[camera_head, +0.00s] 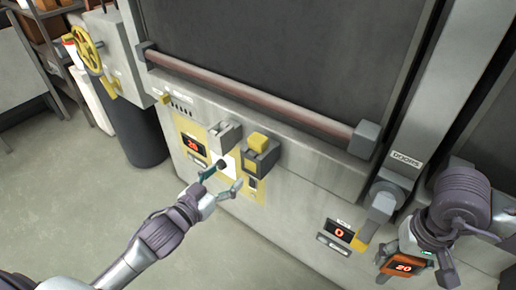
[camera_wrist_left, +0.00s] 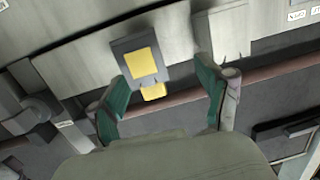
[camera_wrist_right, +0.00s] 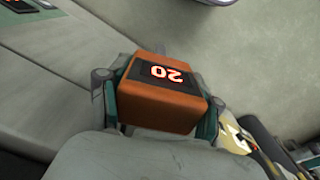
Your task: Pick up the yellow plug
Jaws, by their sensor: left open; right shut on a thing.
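The yellow plug (camera_head: 259,141) is a small yellow block on top of a grey holder (camera_head: 268,158) on the machine's front panel. In the left wrist view the plug (camera_wrist_left: 153,92) shows just below the holder's yellow square face (camera_wrist_left: 141,63). My left gripper (camera_head: 220,182) is open and empty, in front of the panel, lower and to the left of the plug. In its wrist view the plug lies between the spread fingers, further off. My right gripper (camera_wrist_right: 158,98) is shut on an orange box with a lit "20" (camera_head: 403,267), far to the right.
Another grey bracket (camera_head: 225,135) is left of the plug's holder. A reddish bar handle (camera_head: 250,97) runs across the machine above. A yellow handwheel (camera_head: 88,50) is at upper left, above a dark bin (camera_head: 136,130). The floor at lower left is clear.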

